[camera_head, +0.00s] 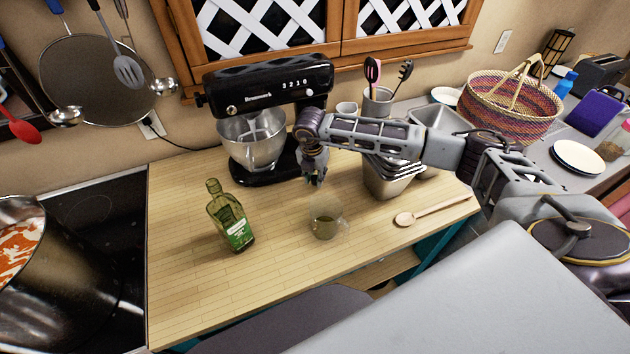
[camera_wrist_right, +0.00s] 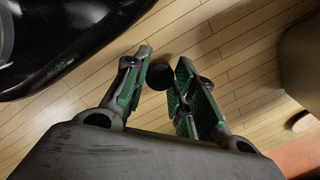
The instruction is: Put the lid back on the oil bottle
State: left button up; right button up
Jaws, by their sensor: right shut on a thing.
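The green glass oil bottle (camera_head: 229,215) stands upright on the wooden counter, left of the middle in the head view. Its neck top shows no dark lid. My right gripper (camera_head: 315,179) points down over the counter, to the right of the bottle and in front of the mixer, apart from the bottle. In the right wrist view my right gripper (camera_wrist_right: 164,67) is shut on a small dark round lid (camera_wrist_right: 159,76) between its fingertips. The bottle is outside the wrist view. My left gripper is in neither view.
A small glass cup (camera_head: 325,221) with oil-coloured liquid stands right of the bottle. The black stand mixer (camera_head: 268,90) is behind. Stacked metal pans (camera_head: 388,183) and a wooden spoon (camera_head: 432,210) lie to the right. A large pot (camera_head: 52,262) is at left. Counter in front of the bottle is clear.

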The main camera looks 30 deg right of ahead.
aim_at(315, 178)
notch_tip(315, 178, up, 8)
jog(key=shift+f+b, duration=0.2)
jog(key=shift+b, duration=0.65)
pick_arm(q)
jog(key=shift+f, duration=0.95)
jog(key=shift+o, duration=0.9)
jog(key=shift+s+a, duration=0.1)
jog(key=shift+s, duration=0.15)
pick_arm(e)
jog(key=shift+r, duration=0.15)
